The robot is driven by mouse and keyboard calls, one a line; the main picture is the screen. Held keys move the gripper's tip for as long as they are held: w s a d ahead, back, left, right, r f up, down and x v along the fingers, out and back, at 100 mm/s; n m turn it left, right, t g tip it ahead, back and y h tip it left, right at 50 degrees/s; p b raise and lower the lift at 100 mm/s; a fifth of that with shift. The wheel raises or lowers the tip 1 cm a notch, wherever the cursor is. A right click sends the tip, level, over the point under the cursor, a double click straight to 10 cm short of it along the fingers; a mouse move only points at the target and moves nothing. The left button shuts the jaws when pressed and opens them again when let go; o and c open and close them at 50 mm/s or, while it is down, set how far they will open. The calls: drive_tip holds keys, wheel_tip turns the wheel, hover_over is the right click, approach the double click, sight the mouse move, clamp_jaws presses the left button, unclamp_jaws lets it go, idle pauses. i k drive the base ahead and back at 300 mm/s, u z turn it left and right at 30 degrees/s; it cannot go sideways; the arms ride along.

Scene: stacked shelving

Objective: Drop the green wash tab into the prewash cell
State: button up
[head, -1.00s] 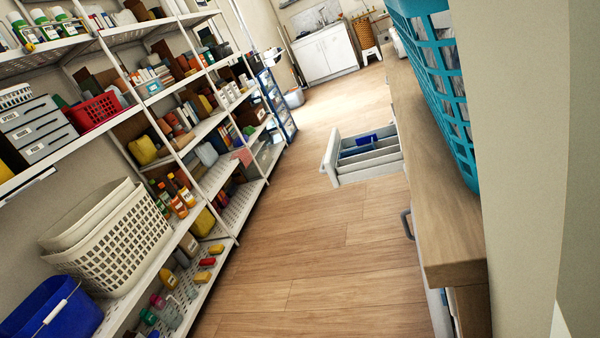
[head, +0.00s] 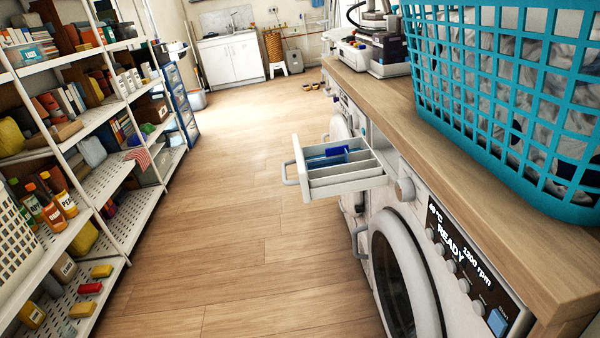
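The open detergent drawer (head: 345,186) sticks out from the front of a washing machine (head: 385,255), near the middle of the head view. It is light grey and split by walls into several cells. A blue insert or flap (head: 328,156) sits in its left and back part. I cannot tell which cell is the prewash one. I cannot pick out a green wash tab in the drawer or elsewhere. My gripper does not show in the head view.
A wooden counter (head: 480,170) above the machines carries a teal laundry basket (head: 450,90) and a white-and-black device (head: 372,52). Loaded shelving (head: 110,255) lines the left side. The wooden floor (head: 225,235) between is clear. A white sink cabinet (head: 230,58) stands at the back.

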sight(351, 168)
drive_tip(key=z, duration=0.1)
drive_tip(key=k, duration=0.35)
drive_tip(key=u, duration=0.45)
drive_tip(key=i, duration=1.35)
drive_tip(key=z, duration=0.4)
